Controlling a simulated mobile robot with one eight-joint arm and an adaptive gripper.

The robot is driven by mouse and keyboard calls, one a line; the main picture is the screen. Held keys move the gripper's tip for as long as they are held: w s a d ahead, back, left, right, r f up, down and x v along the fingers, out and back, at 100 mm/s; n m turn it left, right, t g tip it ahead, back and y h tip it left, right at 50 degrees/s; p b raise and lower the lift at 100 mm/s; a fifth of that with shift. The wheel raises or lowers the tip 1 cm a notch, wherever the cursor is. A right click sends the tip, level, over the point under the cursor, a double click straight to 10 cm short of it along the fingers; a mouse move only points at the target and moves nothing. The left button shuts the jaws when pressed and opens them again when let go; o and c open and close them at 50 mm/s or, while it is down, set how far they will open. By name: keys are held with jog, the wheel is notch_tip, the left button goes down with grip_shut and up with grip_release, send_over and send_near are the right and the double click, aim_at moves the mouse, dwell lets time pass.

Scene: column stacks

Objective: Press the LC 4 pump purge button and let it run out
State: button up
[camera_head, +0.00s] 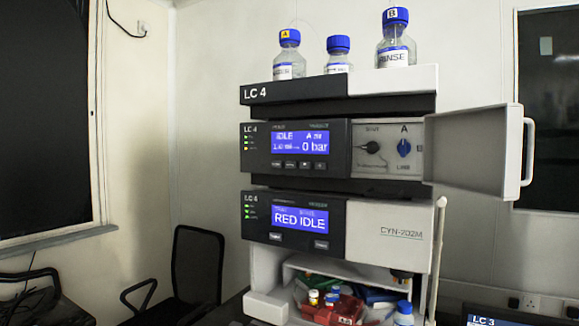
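The LC 4 stack stands right of centre. Its pump module (258,148) is the upper unit with a display (300,143) reading "IDLE", "A" and "0 bar". A row of several small dark buttons (298,165) sits under that display; their labels are too small to read, so I cannot tell which is purge. The pump's door (470,150) is swung open to the right. My gripper is not in view.
The lower module (390,235) shows "RED IDLE". Bottles with blue caps (396,45) stand on top. An open bay below holds a red rack (335,312) with vials. A black chair (195,265) is at left. An LC 3 unit (490,318) shows at bottom right.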

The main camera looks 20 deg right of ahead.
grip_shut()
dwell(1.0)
